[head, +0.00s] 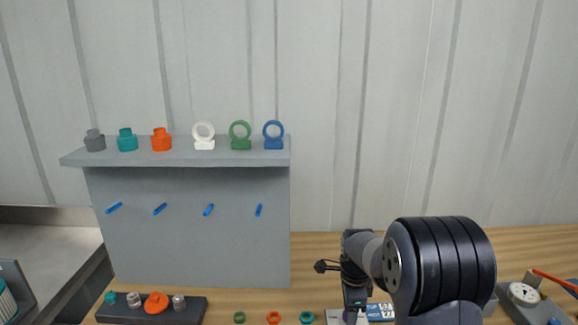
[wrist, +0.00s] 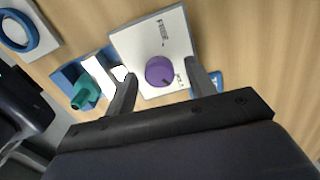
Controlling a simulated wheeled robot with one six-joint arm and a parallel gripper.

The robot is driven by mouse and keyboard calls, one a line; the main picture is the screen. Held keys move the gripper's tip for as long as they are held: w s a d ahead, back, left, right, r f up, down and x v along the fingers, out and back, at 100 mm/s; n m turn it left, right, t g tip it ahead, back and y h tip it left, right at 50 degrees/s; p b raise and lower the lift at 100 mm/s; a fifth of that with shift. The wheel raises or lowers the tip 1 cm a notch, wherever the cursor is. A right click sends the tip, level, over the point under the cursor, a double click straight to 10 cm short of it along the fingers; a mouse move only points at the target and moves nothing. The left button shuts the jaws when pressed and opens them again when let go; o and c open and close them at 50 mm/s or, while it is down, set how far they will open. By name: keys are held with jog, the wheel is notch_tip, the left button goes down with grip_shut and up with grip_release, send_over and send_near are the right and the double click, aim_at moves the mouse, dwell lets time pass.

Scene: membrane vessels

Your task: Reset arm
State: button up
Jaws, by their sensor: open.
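My gripper (wrist: 160,72) is open in the wrist view, with its two dark fingers spread apart. A purple knob (wrist: 158,71) on a white plate (wrist: 125,42) shows between the fingers. Nothing shows gripped, and I cannot tell how far the fingertips are above the plate. In the head view my gripper (head: 355,292) points down over the table at the lower right of centre. My arm hides part of the table there.
A teal-handled valve (wrist: 85,92) and a blue ring (wrist: 28,32) lie left of the plate. A grey shelf (head: 190,158) holds several coloured fittings above a panel with blue pegs. A dark rack (head: 135,310) stands front left. A gauge unit (head: 525,296) stands at right.

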dwell(0.3)
notch_tip(320, 180, up, 11)
notch_tip(320, 180, down, 10)
jog(key=shift+f, duration=0.5)
jog(key=n, duration=0.5)
jog(key=shift+n, duration=0.3)
jog(key=n+p, duration=0.1)
jog(key=n, duration=0.4)
jog(key=shift+n, duration=0.3)
jog(key=n, duration=0.5)
jog(key=shift+p, duration=0.35)
jog(key=n+p, duration=0.1)
jog(key=n, duration=0.5)
